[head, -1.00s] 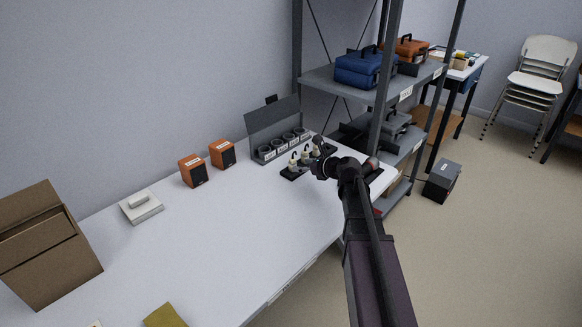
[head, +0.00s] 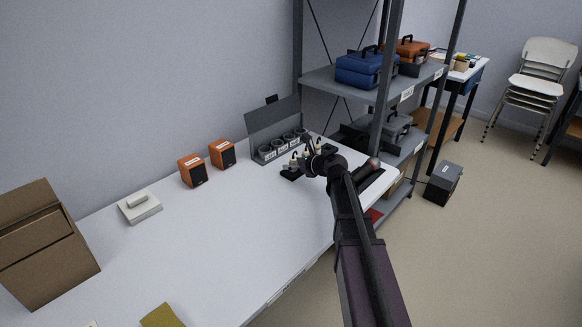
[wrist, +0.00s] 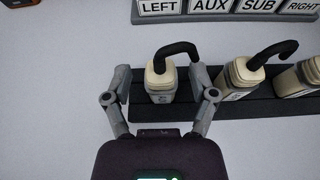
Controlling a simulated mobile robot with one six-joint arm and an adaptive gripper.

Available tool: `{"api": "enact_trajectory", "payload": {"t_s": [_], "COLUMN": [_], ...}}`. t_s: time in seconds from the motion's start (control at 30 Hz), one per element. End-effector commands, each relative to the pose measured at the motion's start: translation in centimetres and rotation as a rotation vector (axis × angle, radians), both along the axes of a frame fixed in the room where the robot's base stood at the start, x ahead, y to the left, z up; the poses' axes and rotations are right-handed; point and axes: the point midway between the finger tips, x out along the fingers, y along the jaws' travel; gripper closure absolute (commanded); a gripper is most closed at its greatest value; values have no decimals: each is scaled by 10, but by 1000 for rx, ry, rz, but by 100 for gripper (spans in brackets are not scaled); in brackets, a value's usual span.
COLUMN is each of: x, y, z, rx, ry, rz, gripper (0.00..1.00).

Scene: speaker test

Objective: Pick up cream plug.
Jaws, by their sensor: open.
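Several cream plugs with black bent cables stand in a row on a black strip (wrist: 125,104) on the table. In the wrist view, the leftmost cream plug (wrist: 160,88) is upright between the two fingers of my gripper (wrist: 160,95). The fingers are open on either side of it, and I cannot tell whether they touch it. A second cream plug (wrist: 238,80) and a third (wrist: 290,82) stand to the right, outside the fingers. In the head view, my gripper (head: 308,150) is over the strip and hides part of it.
Behind the strip stands a grey panel (head: 272,122) with sockets labelled LEFT, AUX, SUB and RIGHT. Two orange speakers (head: 192,171), a white device (head: 140,206) and a cardboard box (head: 48,262) are to the left. A grey shelf (head: 350,100) stands at the right. The table's middle (head: 220,240) is clear.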

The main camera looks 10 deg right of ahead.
Motion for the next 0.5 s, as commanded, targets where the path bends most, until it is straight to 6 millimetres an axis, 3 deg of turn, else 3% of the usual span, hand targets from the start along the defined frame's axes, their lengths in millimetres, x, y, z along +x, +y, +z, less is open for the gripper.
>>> {"api": "enact_trajectory", "payload": {"t_s": [0.23,0.4,0.5], "x": [0,0,0], "y": [0,-1,-1], "z": [0,0,0], "rx": [0,0,0], "ry": [0,0,0], "rz": [0,0,0], "gripper": [26,76,100]}}
